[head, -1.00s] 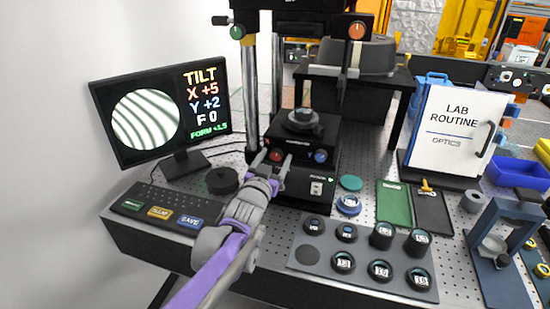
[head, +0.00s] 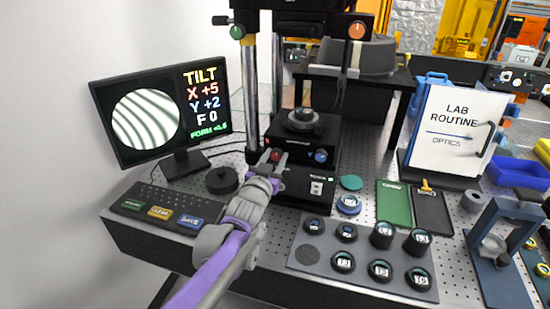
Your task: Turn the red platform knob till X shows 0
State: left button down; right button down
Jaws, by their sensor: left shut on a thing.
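The red platform knob (head: 275,155) is on the front of the black platform (head: 300,174), at its left side. The blue knob (head: 320,156) is to its right. My left gripper (head: 275,160) is shut on the red knob, with its fingers either side of it and partly hiding it. The monitor (head: 163,108) at the left reads TILT, X +5, Y +2, F 0, beside a round patch of curved light and dark stripes. My right gripper is out of the picture.
A keyboard (head: 160,208) with coloured keys lies below the monitor. A dark round disc (head: 222,180) lies left of my left gripper. A grey tray (head: 362,262) with several labelled round pieces is at the front right. A LAB ROUTINE board (head: 455,125) stands at the right.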

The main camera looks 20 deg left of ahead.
pick_arm(q)
jog(key=shift+n, duration=0.3)
jog(key=n, duration=0.5)
jog(key=shift+n, duration=0.3)
jog(key=n, duration=0.5)
jog(key=shift+b, duration=0.35)
jog(key=shift+n, duration=0.4)
jog(key=shift+c, duration=2.1)
grip_release()
jog(key=s, duration=1.1)
jog(key=shift+a, duration=0.25)
jog(key=shift+w, duration=0.1)
